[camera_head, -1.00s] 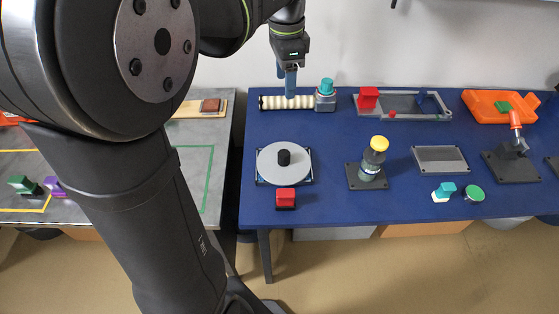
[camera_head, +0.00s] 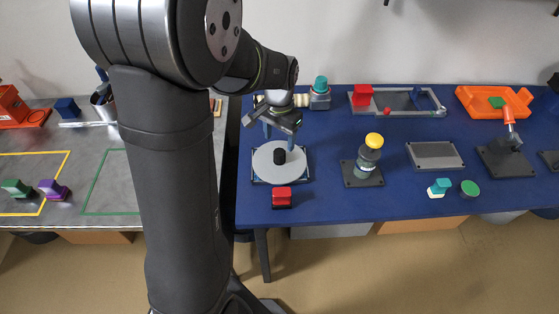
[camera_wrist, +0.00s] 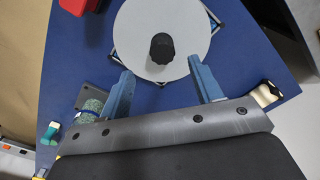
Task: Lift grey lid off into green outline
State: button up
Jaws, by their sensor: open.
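The grey lid (camera_head: 268,168) is a round flat disc with a black knob (camera_head: 281,157) at its centre. It sits on a low frame on the blue table, and the wrist view shows the lid (camera_wrist: 135,35) and its knob (camera_wrist: 162,47) too. My gripper (camera_head: 282,130) is just behind the lid in the head view. In the wrist view its two blue fingers (camera_wrist: 160,82) are spread apart, with the knob beyond the gap and nothing between them. The green outline (camera_head: 98,182) is on the grey table at left, partly hidden by my arm.
A red block (camera_head: 281,197) stands in front of the lid. A yellow-topped bottle (camera_head: 369,160) stands to its right, and a teal-capped device (camera_head: 320,95) behind it. Green (camera_head: 18,188) and purple (camera_head: 54,190) blocks lie by the yellow outline. The visible green-outlined area is clear.

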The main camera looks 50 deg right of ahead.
aim_at(280, 152)
jog(key=f, duration=0.8)
jog(key=shift+w+d+f, duration=0.15)
jog(key=shift+d, duration=0.05)
jog(key=shift+c, duration=0.5)
jog(key=c, duration=1)
